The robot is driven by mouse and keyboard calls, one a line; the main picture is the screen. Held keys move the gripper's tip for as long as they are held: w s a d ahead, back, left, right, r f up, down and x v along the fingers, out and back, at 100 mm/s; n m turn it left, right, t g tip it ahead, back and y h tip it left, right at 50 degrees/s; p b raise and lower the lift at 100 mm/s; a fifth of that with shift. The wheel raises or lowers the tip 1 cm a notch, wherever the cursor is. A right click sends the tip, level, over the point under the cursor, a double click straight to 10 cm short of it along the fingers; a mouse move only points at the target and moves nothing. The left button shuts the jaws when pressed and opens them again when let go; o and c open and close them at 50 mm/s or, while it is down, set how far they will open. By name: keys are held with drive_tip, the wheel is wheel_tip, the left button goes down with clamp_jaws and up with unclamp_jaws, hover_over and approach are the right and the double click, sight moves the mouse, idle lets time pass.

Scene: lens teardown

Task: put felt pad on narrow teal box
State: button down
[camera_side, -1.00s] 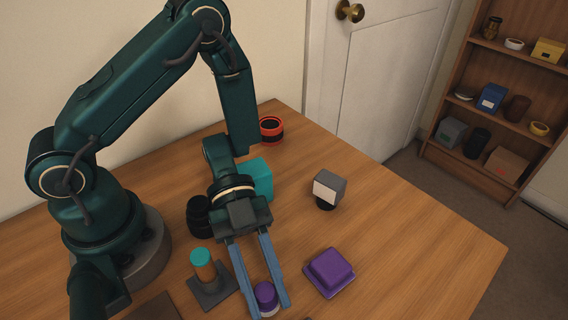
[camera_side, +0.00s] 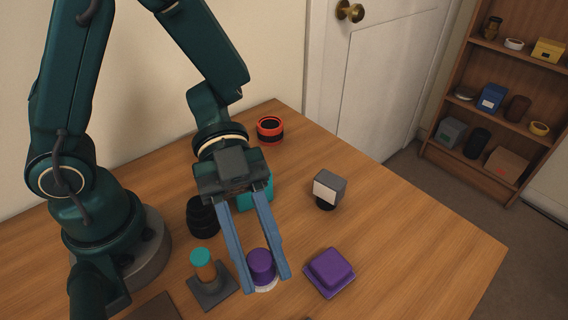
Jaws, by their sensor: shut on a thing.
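My gripper (camera_side: 264,284) points down toward the viewer and its two long blue fingers are shut on a purple round piece (camera_side: 261,262) with a white lower edge. It is likely the felt pad, but its material is too small to tell. The narrow teal box (camera_side: 264,190) is on the table behind the gripper, mostly hidden by the gripper body and fingers. The held piece is in front of the box and apart from it. I cannot tell exactly how high it is above the table.
A purple square piece (camera_side: 330,272) lies right of the fingers. A grey stand (camera_side: 212,292) with a teal-topped post and a black ringed cylinder (camera_side: 202,217) are at left. A grey-white block (camera_side: 328,188) and red-black ring (camera_side: 270,130) stand farther back. The right table is clear.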

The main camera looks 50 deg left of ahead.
drive_tip(key=shift+s+r, duration=0.15)
drive_tip(key=shift+r, duration=0.25)
drive_tip(key=w+a+r+n+t, duration=0.3)
drive_tip(key=w+a+n+t, duration=0.2)
drive_tip(key=a, duration=0.4)
drive_tip(key=w+a+r+n+t, duration=0.35)
drive_tip(key=w+a+t, duration=0.2)
drive_tip(key=a, duration=0.35)
drive_tip(key=shift+n+y, duration=0.25)
drive_tip(key=shift+y, duration=0.15)
drive_tip(key=shift+d+f, duration=0.15)
drive_tip(key=shift+f, duration=2.2)
drive_tip(key=shift+d+f, duration=0.1)
drive_tip(key=shift+f, duration=2.25)
drive_tip(key=shift+f, duration=0.15)
drive_tip(key=c, duration=0.6)
unclamp_jaws()
